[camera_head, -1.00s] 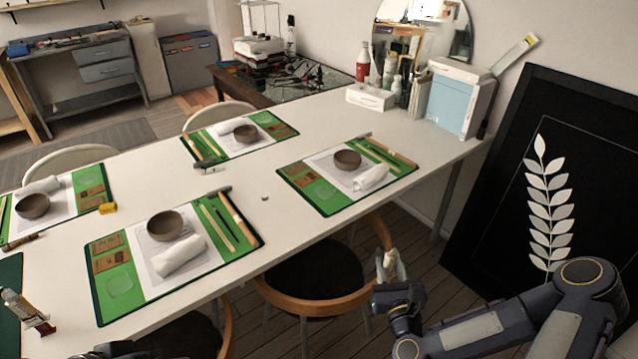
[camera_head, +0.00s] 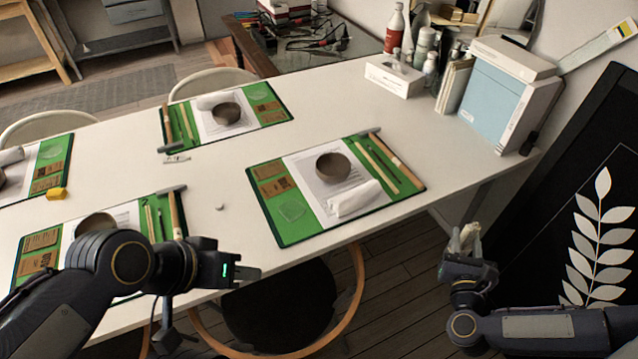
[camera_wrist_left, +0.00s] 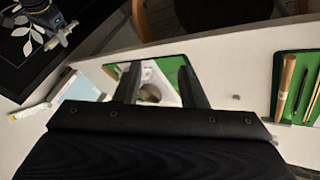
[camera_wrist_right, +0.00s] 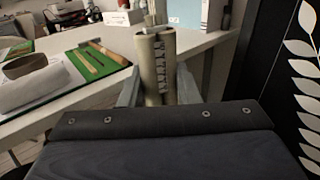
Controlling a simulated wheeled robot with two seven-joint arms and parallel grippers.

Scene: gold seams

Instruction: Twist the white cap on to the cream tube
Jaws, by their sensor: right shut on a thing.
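My right gripper (camera_head: 467,246) is shut on the cream tube (camera_wrist_right: 150,72), held upright beyond the table's right front edge. The right wrist view shows the tube between the fingers, with dark print on its side. In the head view it is small and pale. A small whitish piece (camera_head: 220,206), which looks like the white cap, lies on the bare table between two green mats. It also shows as a small speck in the left wrist view (camera_wrist_left: 236,97). My left gripper (camera_head: 243,273) is over the table's front edge, nearer me than the cap. Its fingers are apart and empty.
Green mats, one (camera_head: 405,198) in front, carry bowls, rolled cloths and tools. A small labelled tube (camera_head: 177,159) lies near the back mat. A tissue box (camera_head: 394,76), bottles and a blue-white box (camera_head: 505,100) stand at the back right. A chair is tucked under the front edge.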

